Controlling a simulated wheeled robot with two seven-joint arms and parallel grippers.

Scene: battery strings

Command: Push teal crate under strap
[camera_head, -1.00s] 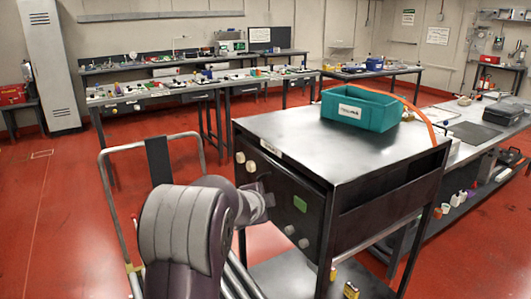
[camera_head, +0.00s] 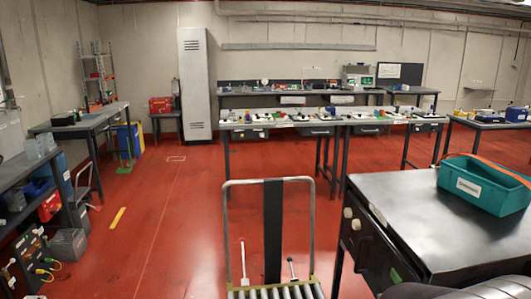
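The teal crate (camera_head: 484,185) is an open box with a white label on its front side. It sits on the dark top of a metal cabinet (camera_head: 415,215) at the right of the view, cut off by the picture's edge. An orange strap (camera_head: 505,169) shows along the crate's far rim and runs out of view to the right. A black strap (camera_head: 273,230) hangs upright on the frame of a roller cart. Neither gripper is in view. Only a dark rounded part, likely one of my arm links, shows at the bottom right edge.
The roller cart (camera_head: 270,292) with its tall metal handle stands at the bottom middle, left of the cabinet. Workbenches (camera_head: 310,122) line the back. Shelving (camera_head: 40,190) stands at the left. Red floor (camera_head: 165,220) is open between the shelving and the cart.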

